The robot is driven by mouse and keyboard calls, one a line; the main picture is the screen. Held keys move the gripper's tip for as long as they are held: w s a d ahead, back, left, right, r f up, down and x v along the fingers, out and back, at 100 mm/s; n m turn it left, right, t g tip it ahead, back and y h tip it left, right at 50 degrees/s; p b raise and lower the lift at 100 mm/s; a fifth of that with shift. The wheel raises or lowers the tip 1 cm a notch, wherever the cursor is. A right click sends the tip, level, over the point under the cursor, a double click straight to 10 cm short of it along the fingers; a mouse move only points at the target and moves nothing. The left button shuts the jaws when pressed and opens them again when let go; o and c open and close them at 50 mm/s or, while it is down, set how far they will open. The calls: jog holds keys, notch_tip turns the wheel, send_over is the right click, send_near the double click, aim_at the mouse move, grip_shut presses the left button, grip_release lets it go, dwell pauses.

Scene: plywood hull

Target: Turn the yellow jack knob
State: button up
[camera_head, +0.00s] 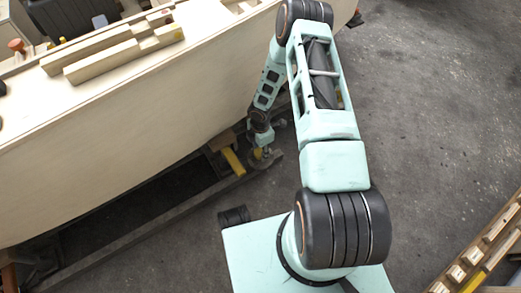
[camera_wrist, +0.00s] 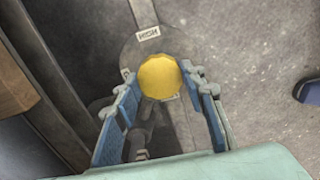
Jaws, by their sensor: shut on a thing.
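The yellow jack knob (camera_wrist: 160,77) is a round, faceted knob in the wrist view. It sits over a grey round plate (camera_wrist: 130,50) that carries a small white label (camera_wrist: 148,33) with dark lettering. My gripper (camera_wrist: 161,84) has its two blue-padded fingers on either side of the knob and is shut on it. In the head view my gripper (camera_head: 264,153) is low beside the hull's underside, with a small bit of yellow at it. The knob's shaft and the exact finger contact are mostly hidden.
The plywood hull (camera_head: 130,120) stands close to my arm on the left, with a long rail (camera_head: 150,214) on the floor below it. A yellow bar (camera_head: 233,161) is beside the gripper. A wooden rack (camera_head: 480,255) lies at lower right. Concrete floor (camera_head: 430,120) is open at right.

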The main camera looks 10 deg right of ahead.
aim_at(260, 152)
jog(key=shift+n, duration=0.4)
jog(key=o, duration=1.2)
jog(key=shift+c, duration=0.2)
jog(key=shift+r, duration=0.1)
notch_tip(260, 152, up, 12)
